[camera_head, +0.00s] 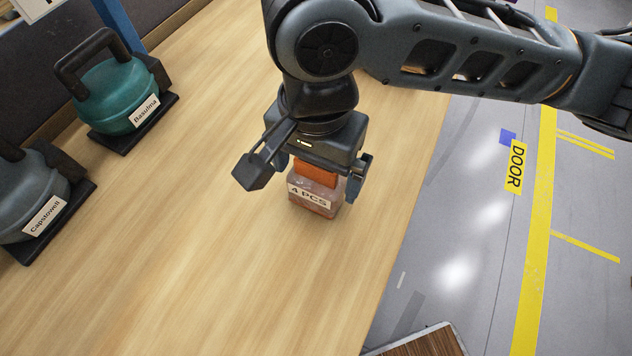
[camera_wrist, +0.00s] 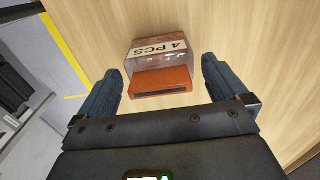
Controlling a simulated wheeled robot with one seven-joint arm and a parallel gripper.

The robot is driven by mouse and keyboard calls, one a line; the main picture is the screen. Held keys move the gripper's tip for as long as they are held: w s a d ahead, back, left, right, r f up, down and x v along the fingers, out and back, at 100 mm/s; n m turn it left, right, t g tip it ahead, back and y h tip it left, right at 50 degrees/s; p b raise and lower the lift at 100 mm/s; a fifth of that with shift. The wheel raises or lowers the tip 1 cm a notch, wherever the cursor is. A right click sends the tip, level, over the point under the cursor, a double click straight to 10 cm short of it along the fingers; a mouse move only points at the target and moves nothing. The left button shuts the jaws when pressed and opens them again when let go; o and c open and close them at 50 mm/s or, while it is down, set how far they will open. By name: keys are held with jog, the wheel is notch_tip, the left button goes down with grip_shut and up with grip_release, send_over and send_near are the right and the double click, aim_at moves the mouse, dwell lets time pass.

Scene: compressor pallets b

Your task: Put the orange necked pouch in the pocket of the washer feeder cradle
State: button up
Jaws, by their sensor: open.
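The orange necked pouch (camera_head: 314,190) stands on the wooden table, with an orange top and a clear lower body labelled "4 PCS". My gripper (camera_head: 318,178) is above it, with one finger on each side of the orange neck. In the wrist view the pouch (camera_wrist: 161,65) lies between and ahead of the two fingers of my gripper (camera_wrist: 162,82), with gaps on both sides. The gripper is open and holds nothing. The washer feeder cradle cannot be made out in either view.
The wooden tabletop (camera_head: 190,270) is clear around the pouch. Its right edge drops to a grey floor with yellow lines.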

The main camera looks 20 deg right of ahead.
jog(key=shift+f, duration=0.35)
jog(key=shift+c, duration=0.2)
jog(key=c, duration=1)
jog(key=shift+o, duration=0.2)
